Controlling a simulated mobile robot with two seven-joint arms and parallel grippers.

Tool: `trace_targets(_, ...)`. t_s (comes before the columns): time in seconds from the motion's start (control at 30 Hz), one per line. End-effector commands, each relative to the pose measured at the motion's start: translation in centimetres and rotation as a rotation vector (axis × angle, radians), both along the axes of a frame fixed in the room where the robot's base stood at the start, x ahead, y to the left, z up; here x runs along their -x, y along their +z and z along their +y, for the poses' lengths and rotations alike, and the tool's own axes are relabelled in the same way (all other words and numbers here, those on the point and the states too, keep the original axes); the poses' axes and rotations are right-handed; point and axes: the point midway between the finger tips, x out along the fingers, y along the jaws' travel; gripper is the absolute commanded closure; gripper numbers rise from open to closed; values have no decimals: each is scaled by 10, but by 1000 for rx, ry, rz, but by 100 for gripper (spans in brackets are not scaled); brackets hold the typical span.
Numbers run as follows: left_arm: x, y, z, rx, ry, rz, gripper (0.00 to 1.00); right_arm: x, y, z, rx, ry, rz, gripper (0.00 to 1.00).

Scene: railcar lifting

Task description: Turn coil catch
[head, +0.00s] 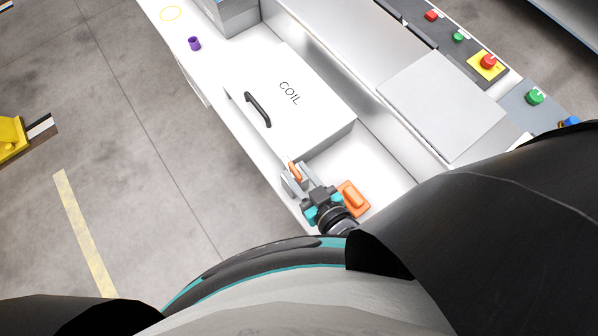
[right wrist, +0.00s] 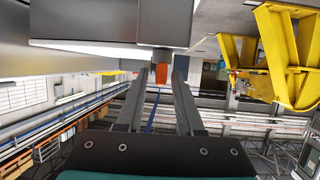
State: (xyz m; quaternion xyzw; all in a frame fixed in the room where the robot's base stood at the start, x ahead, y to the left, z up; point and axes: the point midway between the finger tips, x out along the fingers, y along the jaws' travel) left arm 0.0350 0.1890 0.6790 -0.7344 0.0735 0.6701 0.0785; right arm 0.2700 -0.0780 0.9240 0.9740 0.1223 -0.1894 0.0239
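The coil box (head: 303,112) is white, marked COIL, with a black handle (head: 257,108) on top, and its lid looks closed. A small orange catch (head: 294,168) sits at its near end, close to my right gripper (head: 298,177). In the right wrist view the orange catch (right wrist: 160,74) hangs below a grey edge, between the two fingertips of my right gripper (right wrist: 160,84). The fingers are apart, with a gap showing on each side of the catch; whether they touch it is not clear. My left gripper is not in view.
An orange block (head: 353,197) lies on the white bench surface just right of my right gripper. A purple cup (head: 194,43) stands at the bench's far left. A control panel with a red button (head: 488,62) is at upper right.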

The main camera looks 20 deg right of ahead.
Motion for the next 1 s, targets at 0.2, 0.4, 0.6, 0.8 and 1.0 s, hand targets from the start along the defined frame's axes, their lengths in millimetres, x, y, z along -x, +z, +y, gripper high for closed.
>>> trace_targets(0.2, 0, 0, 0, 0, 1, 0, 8, 2, -2, 0, 1, 0, 6, 55)
trace_targets(0.4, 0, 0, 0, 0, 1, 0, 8, 2, -2, 0, 2, 1, 8, 55)
trace_targets(0.6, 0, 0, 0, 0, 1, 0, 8, 7, -1, -2, 2, 1, 10, 55)
trace_targets(0.8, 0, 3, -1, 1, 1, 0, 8, 32, 9, -8, 2, 1, 11, 55)
trace_targets(1.0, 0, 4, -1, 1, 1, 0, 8, 65, 23, -17, 3, 0, 11, 55)
